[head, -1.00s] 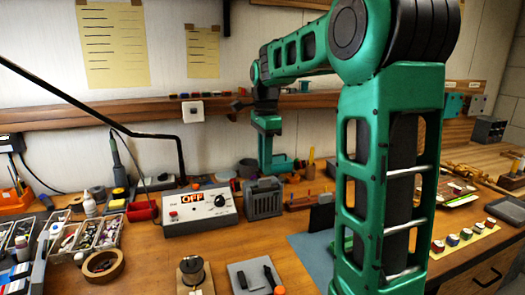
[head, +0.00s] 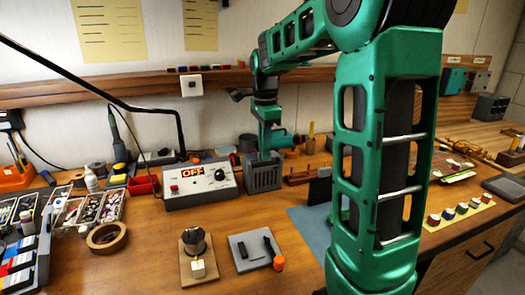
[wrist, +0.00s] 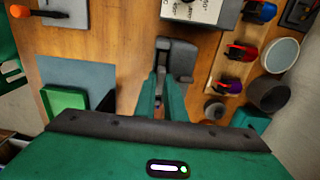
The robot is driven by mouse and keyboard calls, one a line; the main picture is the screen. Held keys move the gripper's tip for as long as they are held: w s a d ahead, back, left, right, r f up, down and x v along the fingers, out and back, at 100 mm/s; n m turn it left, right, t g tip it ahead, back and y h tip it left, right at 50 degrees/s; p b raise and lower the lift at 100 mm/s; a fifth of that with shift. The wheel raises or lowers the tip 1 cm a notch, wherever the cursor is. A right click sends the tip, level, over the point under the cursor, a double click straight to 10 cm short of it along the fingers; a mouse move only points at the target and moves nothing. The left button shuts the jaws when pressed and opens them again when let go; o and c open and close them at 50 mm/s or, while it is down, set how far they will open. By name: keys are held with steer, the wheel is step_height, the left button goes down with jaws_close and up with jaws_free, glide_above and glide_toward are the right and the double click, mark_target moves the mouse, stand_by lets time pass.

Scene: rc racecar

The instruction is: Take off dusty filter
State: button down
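A grey slotted box (head: 263,178) stands on the workbench just right of the control box in the head view. It is the likely holder of the filter, but I cannot make out a separate dusty filter. In the wrist view the grey box (wrist: 180,60) lies just beyond my fingertips. My gripper (head: 266,154) points down at the top of this box. In the wrist view my gripper (wrist: 162,88) shows two green fingers with a narrow gap and a dark part between them. I cannot tell whether they touch it.
The control box (head: 200,183) reading OFF stands left of the grey box. A wooden rack (wrist: 228,65) with red-handled tools is close on the other side. A blue mat (head: 310,226) with a dark upright panel (head: 320,188) lies in front to the right. A tape roll (head: 105,237) lies left.

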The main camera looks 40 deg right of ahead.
steer(key=shift+r, duration=0.65)
stand_by(0.6)
step_height(320, 180, up, 11)
steer(key=shift+r, duration=0.2)
stand_by(2.1)
stand_by(0.4)
